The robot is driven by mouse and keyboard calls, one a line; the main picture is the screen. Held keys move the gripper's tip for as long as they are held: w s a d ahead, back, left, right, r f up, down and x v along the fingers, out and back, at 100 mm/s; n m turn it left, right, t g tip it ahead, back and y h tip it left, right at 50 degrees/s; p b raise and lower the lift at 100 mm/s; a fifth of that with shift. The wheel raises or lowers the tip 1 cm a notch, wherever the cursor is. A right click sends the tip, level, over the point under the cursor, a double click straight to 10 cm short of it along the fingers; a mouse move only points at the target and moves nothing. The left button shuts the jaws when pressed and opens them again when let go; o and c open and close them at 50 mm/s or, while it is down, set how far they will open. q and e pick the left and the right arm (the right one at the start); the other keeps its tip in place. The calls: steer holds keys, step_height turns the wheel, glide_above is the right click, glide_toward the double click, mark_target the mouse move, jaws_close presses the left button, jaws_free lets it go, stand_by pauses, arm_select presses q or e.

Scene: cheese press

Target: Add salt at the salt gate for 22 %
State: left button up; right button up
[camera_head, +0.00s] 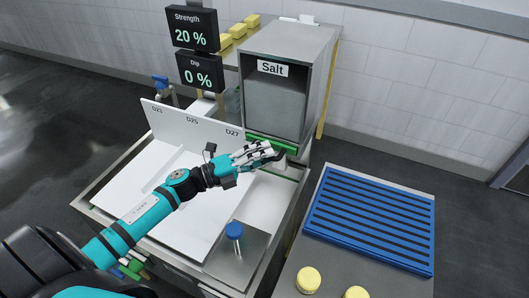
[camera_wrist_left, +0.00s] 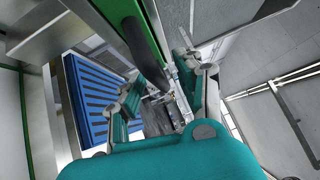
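The salt hopper (camera_head: 288,104) is a grey steel box with a "Salt" label and a green strip (camera_head: 271,145) along its lower front edge. My left gripper (camera_head: 272,153) is at the right end of this strip, by a small dark handle (camera_head: 281,148). The left wrist view shows the green strip and a black handle (camera_wrist_left: 142,50) by the teal fingers. The fingers look spread apart, but whether they press on the handle is hidden. The strength display (camera_head: 191,30) reads 20 % and the dip display (camera_head: 201,74) reads 0 %. My right gripper is not in view.
A blue-capped item (camera_head: 234,232) stands on a grey plate. A blue slatted rack (camera_head: 370,220) and yellow rounds (camera_head: 308,280) are at right.

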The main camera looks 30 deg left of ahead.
arm_select(q)
steer(key=shift+w+d, duration=0.2)
jaws_close()
stand_by(0.4)
